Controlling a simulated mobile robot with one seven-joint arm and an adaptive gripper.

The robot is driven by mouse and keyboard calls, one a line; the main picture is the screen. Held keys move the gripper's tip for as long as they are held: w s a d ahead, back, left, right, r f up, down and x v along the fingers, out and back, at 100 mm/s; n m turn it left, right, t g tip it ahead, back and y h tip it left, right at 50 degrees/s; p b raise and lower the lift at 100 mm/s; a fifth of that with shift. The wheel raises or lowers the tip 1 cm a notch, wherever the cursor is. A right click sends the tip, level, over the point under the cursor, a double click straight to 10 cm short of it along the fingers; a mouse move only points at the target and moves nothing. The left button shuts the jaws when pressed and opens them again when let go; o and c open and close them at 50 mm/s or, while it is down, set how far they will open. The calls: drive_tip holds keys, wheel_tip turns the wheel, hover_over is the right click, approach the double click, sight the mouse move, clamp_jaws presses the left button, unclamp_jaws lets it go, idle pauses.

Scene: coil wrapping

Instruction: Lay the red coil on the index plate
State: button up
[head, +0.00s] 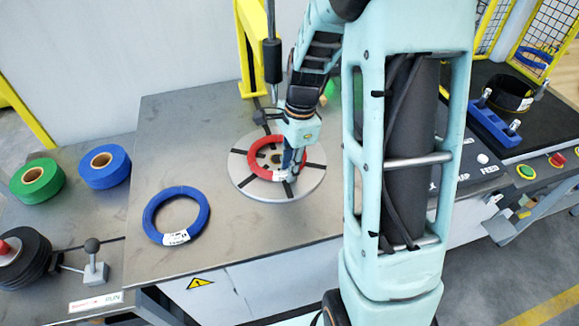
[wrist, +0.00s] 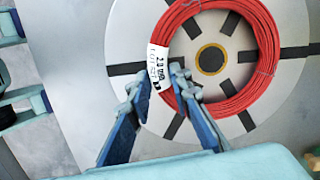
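The red coil (head: 256,146) is over the grey round index plate (head: 310,180), its ring around the plate's centre hub. The wrist view shows the red coil (wrist: 262,45) with a white label, slightly off-centre on the index plate (wrist: 292,85). I cannot tell whether it lies flat on the plate or hangs just above. My gripper (head: 288,172) points down at the coil's near right side. In the wrist view my gripper (wrist: 162,85) has one finger outside and one inside the ring, close against the labelled strand. My arm hides part of the plate's surroundings.
A blue coil (head: 154,206) lies left of the plate on the metal table (head: 190,125). Green (head: 27,181) and blue (head: 92,167) rolls sit further left. A yellow post (head: 247,60) and dark rod (head: 272,60) stand behind the plate. A blue fixture (head: 487,120) is at right.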

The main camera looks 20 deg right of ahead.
drive_tip(key=o, duration=0.3)
drive_tip(key=shift+r, duration=0.15)
wheel_tip(320, 180, up, 12)
drive_tip(key=d+p, duration=0.1)
drive_tip(key=shift+d, duration=0.25)
idle(0.4)
